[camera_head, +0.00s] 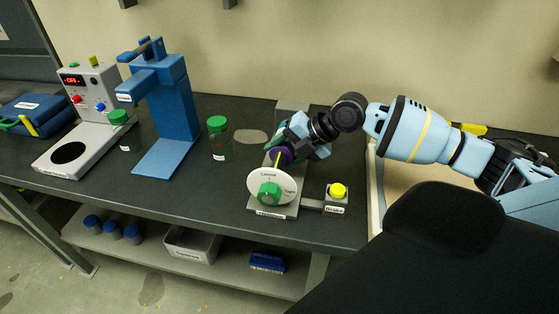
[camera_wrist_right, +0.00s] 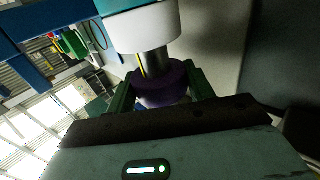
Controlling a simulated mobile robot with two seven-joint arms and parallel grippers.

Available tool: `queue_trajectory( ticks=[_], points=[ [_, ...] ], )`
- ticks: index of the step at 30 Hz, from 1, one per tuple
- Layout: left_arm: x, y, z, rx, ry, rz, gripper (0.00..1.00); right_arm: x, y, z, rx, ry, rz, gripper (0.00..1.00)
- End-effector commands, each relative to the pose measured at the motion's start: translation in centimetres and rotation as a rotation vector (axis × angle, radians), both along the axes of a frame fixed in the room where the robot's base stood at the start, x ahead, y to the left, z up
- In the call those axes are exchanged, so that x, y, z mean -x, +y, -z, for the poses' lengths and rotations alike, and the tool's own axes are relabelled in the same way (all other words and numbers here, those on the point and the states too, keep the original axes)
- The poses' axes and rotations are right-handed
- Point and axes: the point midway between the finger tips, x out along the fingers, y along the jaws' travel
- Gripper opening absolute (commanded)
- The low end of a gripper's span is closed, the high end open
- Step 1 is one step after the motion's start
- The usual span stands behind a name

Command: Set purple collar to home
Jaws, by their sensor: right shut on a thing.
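The purple collar (camera_head: 285,156) sits behind the white round dial of the screw expeller (camera_head: 272,186) near the table's front right. A yellow line shows beside it. The dial is marked "Loose" and "Tight" and has a green knob (camera_head: 269,193) at its centre. My right gripper (camera_head: 284,148) reaches in from the right and is shut on the collar. In the right wrist view the purple collar (camera_wrist_right: 162,88) sits between the two green fingers, on a grey shaft below a white part. The collar's home mark cannot be made out. My left gripper is not in view.
A yellow button on a grey box (camera_head: 337,197) stands right of the expeller. A green-lidded jar (camera_head: 218,138), a blue press (camera_head: 165,110) and a grey device with a red display (camera_head: 90,100) stand to the left. A black chair (camera_head: 445,235) is at front right.

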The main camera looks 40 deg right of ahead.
Motion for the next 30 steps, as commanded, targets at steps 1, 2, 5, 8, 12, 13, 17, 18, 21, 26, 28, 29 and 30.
queue_trajectory(
  ticks=[1, 2, 5, 8, 12, 13, 17, 18, 21, 26, 28, 29, 30],
  points=[
    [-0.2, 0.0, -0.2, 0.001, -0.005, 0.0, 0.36, 0.0, 0.1, 0.0, -0.002, 0.001, -0.002, 0.12],
    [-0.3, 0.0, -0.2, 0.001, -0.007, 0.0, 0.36, 0.0, 0.1, 0.0, -0.002, 0.001, -0.002, 0.12],
    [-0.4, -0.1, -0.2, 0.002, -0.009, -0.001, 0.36, 0.1, 0.1, 0.0, -0.002, 0.001, -0.002, 0.12],
    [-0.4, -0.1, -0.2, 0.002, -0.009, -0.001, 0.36, 0.1, 0.1, 0.0, -0.002, 0.001, -0.002, 0.63],
    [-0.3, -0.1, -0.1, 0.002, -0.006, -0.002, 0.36, 0.1, 0.1, 0.0, -0.002, 0.001, -0.002, 0.75],
    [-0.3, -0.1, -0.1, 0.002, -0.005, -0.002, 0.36, 0.1, 0.1, 0.0, -0.002, 0.001, -0.002, 0.75],
    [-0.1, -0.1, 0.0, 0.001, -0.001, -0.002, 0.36, 0.1, 0.1, 0.0, -0.001, 0.001, -0.001, 0.75],
    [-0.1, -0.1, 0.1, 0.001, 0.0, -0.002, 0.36, 0.1, 0.1, 0.0, -0.001, 0.001, -0.001, 0.75],
    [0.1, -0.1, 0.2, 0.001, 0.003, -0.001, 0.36, 0.3, -0.1, -0.2, 0.001, 0.001, 0.0, 0.75],
    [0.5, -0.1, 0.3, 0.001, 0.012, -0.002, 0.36, 1.2, -1.0, -1.4, 0.003, 0.001, 0.0, 0.75],
    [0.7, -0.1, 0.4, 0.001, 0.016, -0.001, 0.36, 1.8, -1.5, -2.1, 0.004, 0.003, -0.001, 0.75],
    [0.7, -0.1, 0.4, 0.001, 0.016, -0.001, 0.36, 2.1, -1.7, -2.5, 0.004, 0.003, 0.0, 0.75],
    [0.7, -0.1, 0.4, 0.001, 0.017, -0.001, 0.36, 2.4, -2.0, -2.9, 0.004, 0.003, 0.0, 0.75]
  ],
)
